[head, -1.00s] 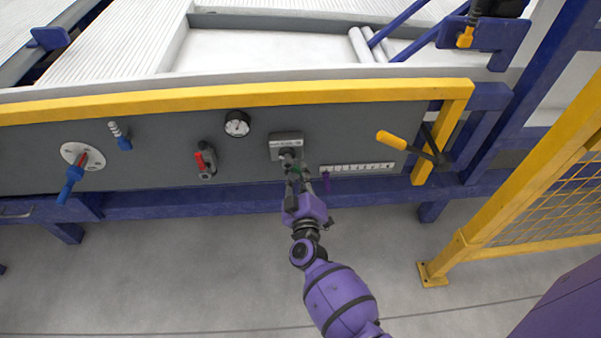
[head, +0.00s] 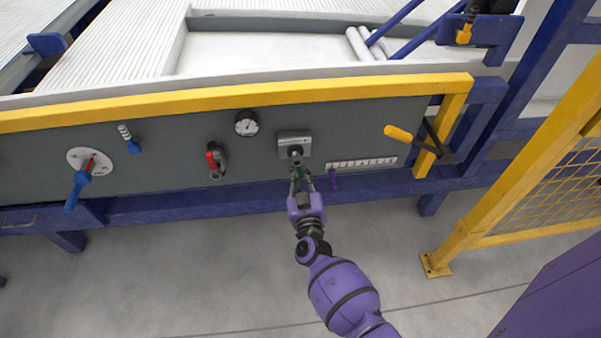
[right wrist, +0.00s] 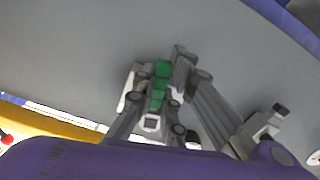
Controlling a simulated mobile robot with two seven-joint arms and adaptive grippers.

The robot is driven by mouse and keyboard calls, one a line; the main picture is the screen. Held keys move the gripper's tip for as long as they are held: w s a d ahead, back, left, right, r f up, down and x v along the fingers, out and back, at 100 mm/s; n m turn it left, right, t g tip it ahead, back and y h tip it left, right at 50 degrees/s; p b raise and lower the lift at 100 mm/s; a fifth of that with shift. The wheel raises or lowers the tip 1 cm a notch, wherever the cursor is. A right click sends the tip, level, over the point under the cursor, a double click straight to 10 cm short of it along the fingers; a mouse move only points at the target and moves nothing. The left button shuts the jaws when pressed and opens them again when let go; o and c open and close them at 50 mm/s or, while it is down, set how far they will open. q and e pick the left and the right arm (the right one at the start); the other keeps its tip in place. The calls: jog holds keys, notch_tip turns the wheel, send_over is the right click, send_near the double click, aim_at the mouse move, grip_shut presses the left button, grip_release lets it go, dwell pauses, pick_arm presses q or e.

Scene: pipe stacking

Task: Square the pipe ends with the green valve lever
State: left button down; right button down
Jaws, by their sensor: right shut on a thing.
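The green valve lever (head: 301,172) hangs below the grey valve box (head: 294,139) on the dark panel. Only small patches of green show between my fingers. My right gripper (head: 301,178) comes up from below and is shut on the lever. In the right wrist view the green lever (right wrist: 158,85) shows between the grey fingers of my right gripper (right wrist: 160,80), which partly hide it. The white pipes lie in a ribbed layer (head: 120,58) behind the yellow rail. My left gripper is not in view.
A red-handled valve (head: 214,160), a gauge (head: 247,123) and a blue lever (head: 77,188) are left of the green one. A yellow fence stands at far right.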

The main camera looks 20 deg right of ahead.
jog(key=shift+w+a+r+m, duration=0.2)
jog(key=shift+a+m, duration=0.55)
jog(key=shift+m, duration=1)
jog(key=shift+w+a+r+m, duration=0.2)
jog(key=shift+a+m, duration=0.5)
jog(key=shift+m, duration=1)
jog(key=shift+w+a+r+m, duration=0.2)
jog(key=shift+a+m, duration=0.55)
jog(key=shift+m, duration=1)
jog(key=c, duration=1.8)
grip_release()
jog(key=v, duration=1.2)
